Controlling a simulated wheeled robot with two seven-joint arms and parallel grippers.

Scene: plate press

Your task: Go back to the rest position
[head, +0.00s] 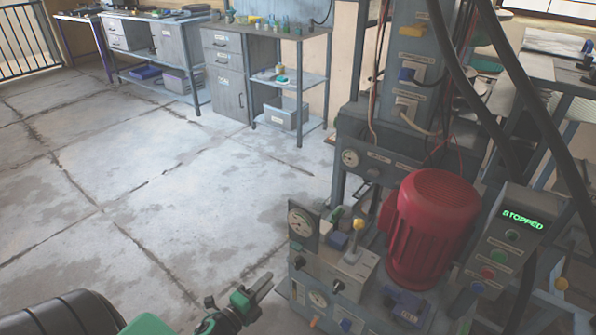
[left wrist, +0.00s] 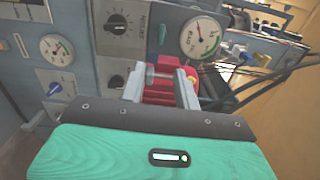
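My left gripper (head: 248,296) is low in the middle of the head view, to the left of the press's control panel. In the left wrist view, its two grey fingers (left wrist: 161,78) stand apart with nothing between them. A lit green display (head: 522,219) reads STOPPED. My right gripper is not in view.
The control panel (head: 320,290) with knobs, gauges and a lever is close to my left gripper. Thick black hoses (head: 520,95) hang at the right. Workbenches and a cabinet (head: 226,80) line the back. The concrete floor (head: 150,190) at left is clear.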

